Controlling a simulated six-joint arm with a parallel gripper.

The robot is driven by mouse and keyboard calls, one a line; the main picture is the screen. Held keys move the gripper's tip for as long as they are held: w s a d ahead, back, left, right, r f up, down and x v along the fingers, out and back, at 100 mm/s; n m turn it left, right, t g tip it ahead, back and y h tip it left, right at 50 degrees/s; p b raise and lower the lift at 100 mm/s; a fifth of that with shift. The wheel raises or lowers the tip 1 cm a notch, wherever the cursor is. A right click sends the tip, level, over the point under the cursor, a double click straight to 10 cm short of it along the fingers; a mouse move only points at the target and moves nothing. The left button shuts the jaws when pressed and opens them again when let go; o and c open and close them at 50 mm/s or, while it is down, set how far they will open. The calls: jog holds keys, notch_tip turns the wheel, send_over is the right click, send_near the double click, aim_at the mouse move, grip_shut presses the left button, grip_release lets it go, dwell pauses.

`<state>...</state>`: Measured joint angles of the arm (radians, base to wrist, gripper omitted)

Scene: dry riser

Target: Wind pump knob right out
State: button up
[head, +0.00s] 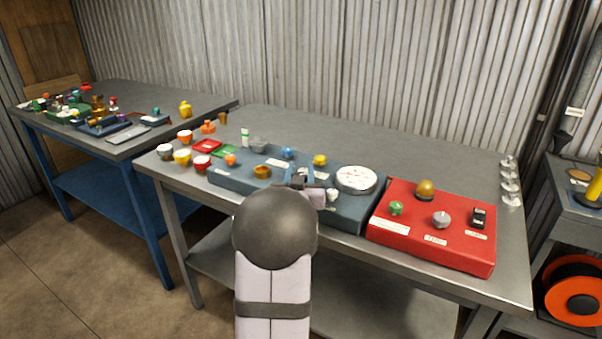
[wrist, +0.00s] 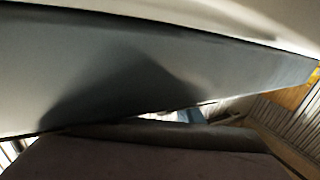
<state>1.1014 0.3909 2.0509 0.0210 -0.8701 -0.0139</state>
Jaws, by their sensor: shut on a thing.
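The blue-grey panel box (head: 225,183) lies on the grey bench and carries several knobs, labels and a round white gauge (head: 356,179). My gripper (head: 307,179) is at the middle of this box, just left of the gauge. It is shut on the pump knob, which my gripper and arm hide, so how far out it stands cannot be told. A small pale knob (head: 332,195) shows just right of my gripper. In the wrist view a blue-grey surface (wrist: 110,85) fills much of the picture, very close and in shadow; no knob can be made out there.
A yellow knob (head: 320,160), a blue knob (head: 288,153) and an amber knob (head: 262,172) stand around my gripper. A red box (head: 460,253) with several controls adjoins on the right. Cups (head: 183,156) stand at the left. The bench behind is clear.

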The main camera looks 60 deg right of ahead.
jog(key=o, duration=1)
jog(key=shift+o, duration=0.2)
jog(key=shift+b+v, duration=0.4)
jog(key=shift+v, duration=3.25)
